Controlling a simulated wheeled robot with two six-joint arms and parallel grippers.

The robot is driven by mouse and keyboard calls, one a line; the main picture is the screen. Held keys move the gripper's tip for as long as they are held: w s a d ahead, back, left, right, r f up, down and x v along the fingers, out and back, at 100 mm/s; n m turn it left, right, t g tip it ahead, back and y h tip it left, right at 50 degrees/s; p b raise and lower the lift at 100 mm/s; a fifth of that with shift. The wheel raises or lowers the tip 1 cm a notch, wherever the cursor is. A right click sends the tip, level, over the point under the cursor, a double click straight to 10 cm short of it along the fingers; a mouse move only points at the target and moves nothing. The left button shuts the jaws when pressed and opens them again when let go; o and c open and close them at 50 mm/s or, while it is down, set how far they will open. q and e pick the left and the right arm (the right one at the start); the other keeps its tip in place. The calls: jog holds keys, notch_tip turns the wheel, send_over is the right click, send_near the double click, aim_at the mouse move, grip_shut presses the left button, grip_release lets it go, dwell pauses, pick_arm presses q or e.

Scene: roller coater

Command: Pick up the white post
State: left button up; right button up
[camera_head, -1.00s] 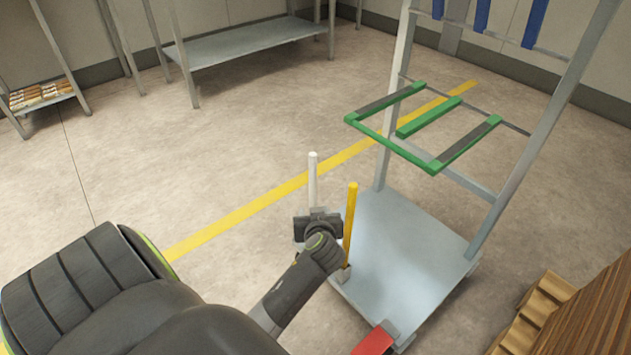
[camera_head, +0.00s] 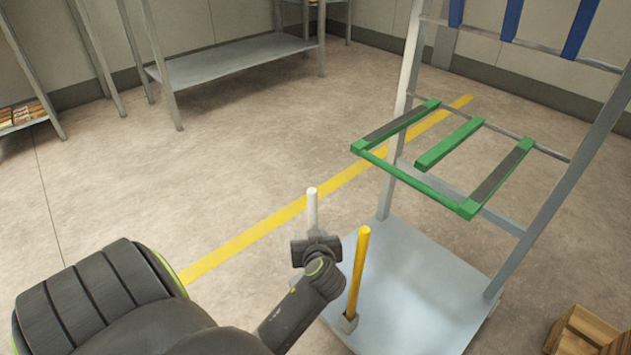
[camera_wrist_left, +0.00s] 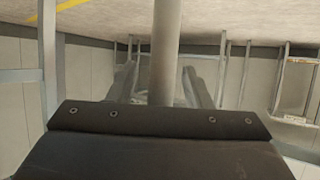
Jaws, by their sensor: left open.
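The white post (camera_head: 312,206) stands upright at the left corner of the grey cart base, with its top showing above my left gripper (camera_head: 315,240) in the head view. Its lower part is hidden behind the gripper and wrist. In the left wrist view the post (camera_wrist_left: 166,50) runs down between the two dark fingers of the left gripper (camera_wrist_left: 162,88). The fingers are apart, with a gap on each side of the post. My right gripper does not show.
A yellow post (camera_head: 358,275) stands upright just right of my left wrist on the cart base (camera_head: 420,290). A green frame (camera_head: 415,183) juts from the cart's uprights. A wooden crate (camera_head: 580,328) lies at lower right. The floor left of the cart is clear.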

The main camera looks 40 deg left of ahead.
pick_arm(q)
jog(key=shift+s+d+r, duration=0.1)
jog(key=shift+r, duration=0.05)
grip_shut()
jog(key=shift+r, duration=0.15)
